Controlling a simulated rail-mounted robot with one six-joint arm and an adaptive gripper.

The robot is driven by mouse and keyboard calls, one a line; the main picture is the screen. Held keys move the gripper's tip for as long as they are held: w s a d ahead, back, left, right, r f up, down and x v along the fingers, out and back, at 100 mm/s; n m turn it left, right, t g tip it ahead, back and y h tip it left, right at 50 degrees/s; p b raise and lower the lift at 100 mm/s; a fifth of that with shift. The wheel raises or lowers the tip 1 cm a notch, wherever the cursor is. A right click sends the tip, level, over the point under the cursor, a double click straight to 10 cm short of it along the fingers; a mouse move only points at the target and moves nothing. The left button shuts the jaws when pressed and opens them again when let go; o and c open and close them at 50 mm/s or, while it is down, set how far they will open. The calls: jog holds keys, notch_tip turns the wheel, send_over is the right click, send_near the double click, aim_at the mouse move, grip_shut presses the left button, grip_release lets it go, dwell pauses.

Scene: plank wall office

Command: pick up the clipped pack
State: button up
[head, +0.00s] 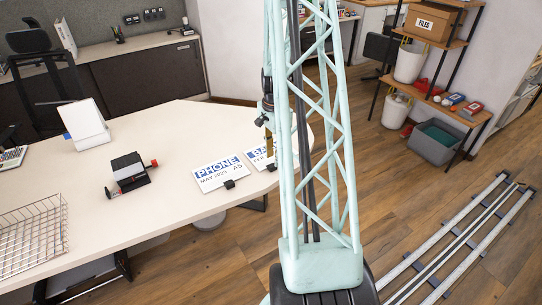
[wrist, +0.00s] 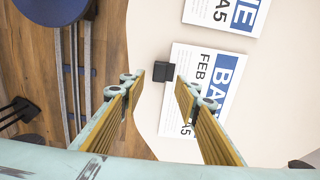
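Two white packs with blue and black print lie flat on the desk's right end. The pack reading "BA..." and "FEB" (wrist: 222,96) has a black clip (wrist: 163,72) on its edge. In the head view this pack (head: 256,156) is partly hidden behind my column. The pack reading "PHONE MAY 2025 A5" (head: 212,178) lies to its left with its own black clip (head: 229,184); part of it also shows at the top of the wrist view (wrist: 222,18). My gripper (wrist: 158,76) is open above the "BA..." pack, its fingers either side of the clip in the picture. Contact cannot be told.
A black stamp-like device (head: 129,175), a white stand (head: 84,125) and a wire basket (head: 32,235) are on the desk (head: 170,130), left of the packs. The desk's curved edge runs close by the clips. Floor rails (head: 460,240) lie at right.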

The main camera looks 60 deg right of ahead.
jog(key=shift+a+f+b, duration=0.1)
jog(key=shift+f+b, duration=0.25)
jog(key=shift+f, duration=1.5)
grip_shut()
